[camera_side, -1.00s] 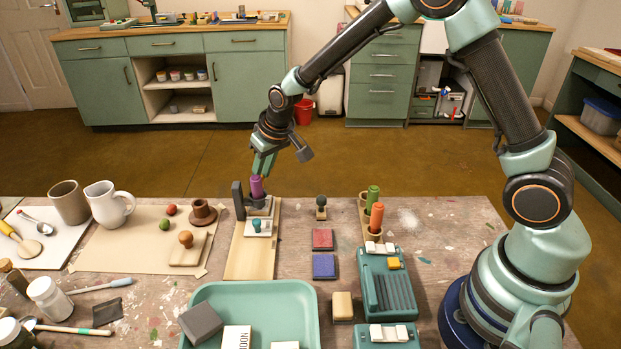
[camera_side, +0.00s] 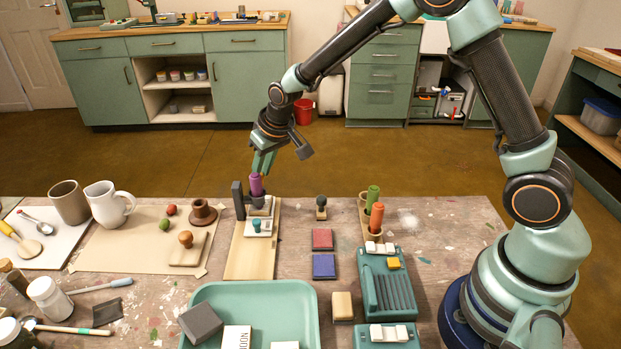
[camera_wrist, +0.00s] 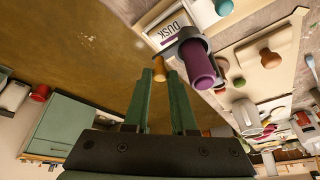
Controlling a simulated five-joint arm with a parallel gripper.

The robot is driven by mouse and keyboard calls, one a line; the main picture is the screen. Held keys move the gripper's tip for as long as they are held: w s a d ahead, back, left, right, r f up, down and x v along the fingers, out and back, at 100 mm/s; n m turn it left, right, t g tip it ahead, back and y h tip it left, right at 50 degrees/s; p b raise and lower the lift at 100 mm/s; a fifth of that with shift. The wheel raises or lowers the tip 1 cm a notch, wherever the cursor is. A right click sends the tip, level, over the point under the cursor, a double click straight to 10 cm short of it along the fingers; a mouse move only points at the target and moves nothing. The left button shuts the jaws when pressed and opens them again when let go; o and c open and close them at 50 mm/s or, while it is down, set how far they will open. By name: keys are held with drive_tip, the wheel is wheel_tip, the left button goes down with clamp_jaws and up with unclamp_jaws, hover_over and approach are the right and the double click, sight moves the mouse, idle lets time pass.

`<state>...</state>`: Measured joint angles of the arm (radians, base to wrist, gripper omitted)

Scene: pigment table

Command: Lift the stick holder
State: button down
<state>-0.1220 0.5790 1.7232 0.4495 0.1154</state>
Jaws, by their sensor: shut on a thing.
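The stick holder (camera_side: 262,208) is a grey cup with a purple stick (camera_side: 257,186) standing in it, at the far end of a pale wooden board. In the wrist view the grey holder (camera_wrist: 181,38) and purple stick (camera_wrist: 201,68) show just right of the fingers. My gripper (camera_side: 261,165) reaches down to it from behind. In the wrist view my gripper (camera_wrist: 160,76) has its fingertips close around a small orange-brown piece (camera_wrist: 158,68), apparently the holder's handle; its join with the cup is hidden.
A dark upright block (camera_side: 238,200) stands just left of the holder. A white piece with a teal knob (camera_side: 257,225) lies in front. A wooden rack (camera_side: 372,236) holds green and orange sticks at right. A teal tray (camera_side: 210,294) is at the front.

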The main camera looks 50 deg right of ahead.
drive_tip(key=shift+a+r, duration=0.2)
drive_tip(key=shift+r, duration=0.2)
drive_tip(key=c, duration=1)
unclamp_jaws()
drive_tip(key=shift+d, duration=0.1)
drive_tip(key=shift+v, duration=6.05)
